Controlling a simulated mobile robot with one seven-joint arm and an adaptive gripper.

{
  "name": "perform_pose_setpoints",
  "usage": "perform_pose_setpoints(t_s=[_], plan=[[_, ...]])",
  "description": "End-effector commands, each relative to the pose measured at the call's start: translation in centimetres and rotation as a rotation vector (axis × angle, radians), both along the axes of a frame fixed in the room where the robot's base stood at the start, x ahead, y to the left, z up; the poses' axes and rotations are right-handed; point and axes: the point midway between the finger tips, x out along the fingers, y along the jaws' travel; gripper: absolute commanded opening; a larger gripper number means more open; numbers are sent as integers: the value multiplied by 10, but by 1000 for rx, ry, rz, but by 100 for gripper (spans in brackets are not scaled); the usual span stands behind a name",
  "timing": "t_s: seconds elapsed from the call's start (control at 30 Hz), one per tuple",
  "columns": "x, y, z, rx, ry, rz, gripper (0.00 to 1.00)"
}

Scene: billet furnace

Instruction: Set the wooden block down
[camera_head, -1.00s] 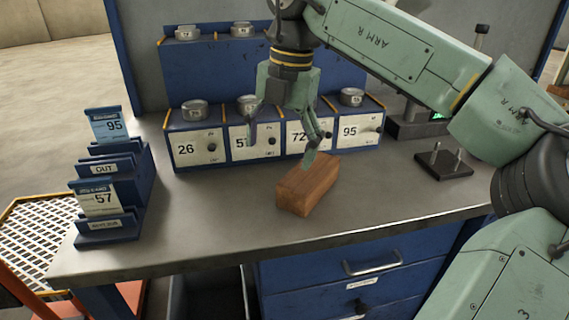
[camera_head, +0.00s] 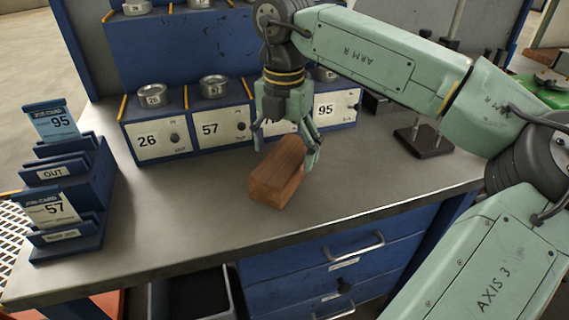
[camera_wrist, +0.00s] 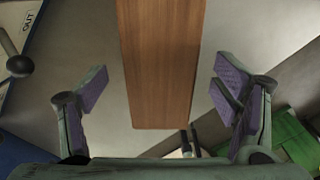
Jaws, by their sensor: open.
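The wooden block (camera_head: 275,180) is a long reddish-brown bar lying flat on the grey bench top. My gripper (camera_head: 286,150) is open near the block's far end, its fingers pointing down. In the wrist view the wooden block (camera_wrist: 160,65) shows between the two spread fingers (camera_wrist: 165,98), with a clear gap on each side. Neither finger touches it there. The head view does not show clearly how far the fingertips stand above the bench.
Blue numbered drawers (camera_head: 190,132) with metal tins on top stand behind the block. A card rack (camera_head: 75,195) stands at the left, and a dark plate with pegs (camera_head: 424,140) at the right. The bench's front is clear.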

Motion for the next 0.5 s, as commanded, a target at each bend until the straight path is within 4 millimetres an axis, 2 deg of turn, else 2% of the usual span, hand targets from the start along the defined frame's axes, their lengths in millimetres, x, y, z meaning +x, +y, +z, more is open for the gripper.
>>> perform_pose_setpoints(t_s=[0.2, 0.43, 0.5], plan=[[-1, -1, -23, 0, 0, 0, 82], [-1, -1, -25, 0, -1, -1, 82], [-1, -1, -25, 0, -1, 0, 78]])
